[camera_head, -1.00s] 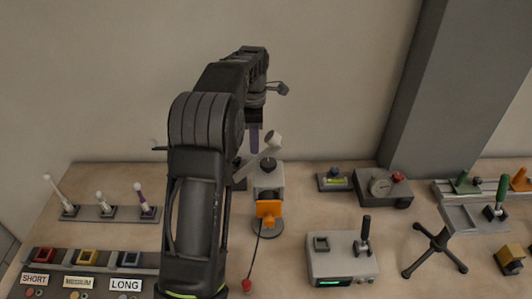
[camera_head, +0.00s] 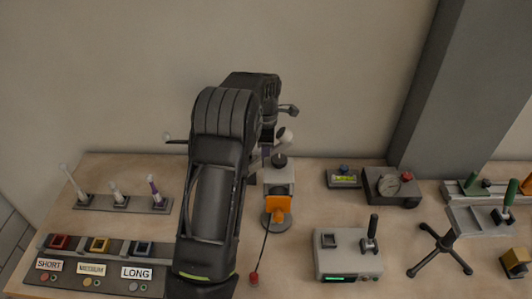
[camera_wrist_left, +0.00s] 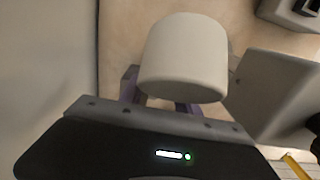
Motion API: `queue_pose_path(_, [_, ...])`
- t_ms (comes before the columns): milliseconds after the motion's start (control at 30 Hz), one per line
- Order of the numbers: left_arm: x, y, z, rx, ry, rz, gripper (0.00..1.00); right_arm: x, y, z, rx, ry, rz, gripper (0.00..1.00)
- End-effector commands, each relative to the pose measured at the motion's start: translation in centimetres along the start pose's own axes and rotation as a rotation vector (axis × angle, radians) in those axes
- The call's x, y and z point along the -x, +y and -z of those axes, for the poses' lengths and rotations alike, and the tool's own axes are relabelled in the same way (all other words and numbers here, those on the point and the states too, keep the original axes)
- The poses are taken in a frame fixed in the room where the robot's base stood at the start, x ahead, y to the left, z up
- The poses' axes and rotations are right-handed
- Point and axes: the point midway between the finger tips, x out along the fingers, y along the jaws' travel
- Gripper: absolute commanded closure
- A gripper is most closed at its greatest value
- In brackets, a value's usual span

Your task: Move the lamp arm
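The lamp's pale cylindrical head (camera_head: 286,136) shows just right of my left arm in the head view. Most of the lamp arm below it is hidden behind my arm. In the left wrist view the head (camera_wrist_left: 184,58) fills the upper middle, in front of the purple fingers of my left gripper (camera_wrist_left: 160,100). The fingers stand apart on either side of it, with their tips covered, so I cannot tell whether they clamp anything. My left gripper is mostly hidden by my own arm in the head view. My right gripper is not in view.
An orange-fronted device (camera_head: 279,203) stands on a round base beside my arm. Three small levers (camera_head: 120,202) stand on the left. A grey pillar (camera_head: 425,95) rises behind.

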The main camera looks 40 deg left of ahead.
Motion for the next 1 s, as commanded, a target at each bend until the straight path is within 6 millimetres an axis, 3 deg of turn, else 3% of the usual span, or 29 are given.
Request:
queue_pose_path(233, [-0.06, 0.00, 0.00, 0.000, 0.000, 0.000, 0.63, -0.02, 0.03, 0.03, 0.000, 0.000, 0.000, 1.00])
queue_pose_path(700, [-0.02, 0.02, 0.01, 0.000, 0.000, 0.000, 1.00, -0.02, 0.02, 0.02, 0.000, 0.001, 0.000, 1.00])
queue_pose_path(1000, [0.00, 0.03, 0.01, 0.000, 0.000, -0.001, 1.00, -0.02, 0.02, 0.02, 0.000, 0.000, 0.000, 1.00])
